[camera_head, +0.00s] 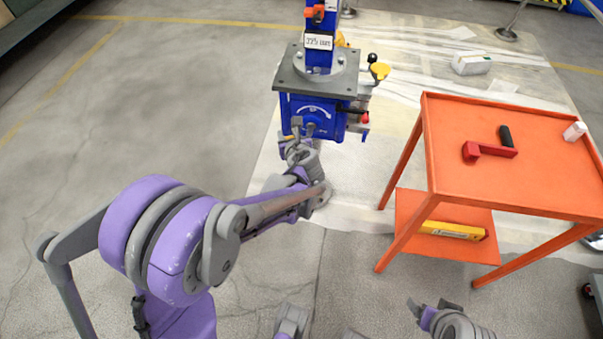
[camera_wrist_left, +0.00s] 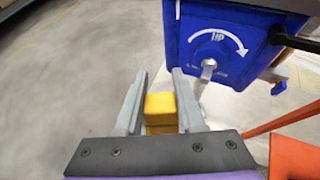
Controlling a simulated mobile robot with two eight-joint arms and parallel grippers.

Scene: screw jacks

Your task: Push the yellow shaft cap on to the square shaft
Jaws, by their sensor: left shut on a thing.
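My left gripper (camera_head: 297,134) is in front of the blue screw jack (camera_head: 330,121). In the left wrist view its two grey fingers (camera_wrist_left: 159,98) are shut on the yellow shaft cap (camera_wrist_left: 160,106). The square shaft (camera_wrist_left: 208,69) sticks out of the blue front face (camera_wrist_left: 212,45), below a white curved arrow. The cap is apart from the shaft, to its left and nearer the camera in that view. My right gripper (camera_head: 433,308) is low in the head view, with its fingers apart and nothing seen between them.
An orange table (camera_head: 455,118) stands to the right, with a red-and-black tool (camera_head: 490,150) and a white bottle (camera_head: 574,131) on top. A yellow level (camera_head: 452,230) lies on its lower shelf. A dark lever with a red knob (camera_head: 365,118) sticks out on the jack's right.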

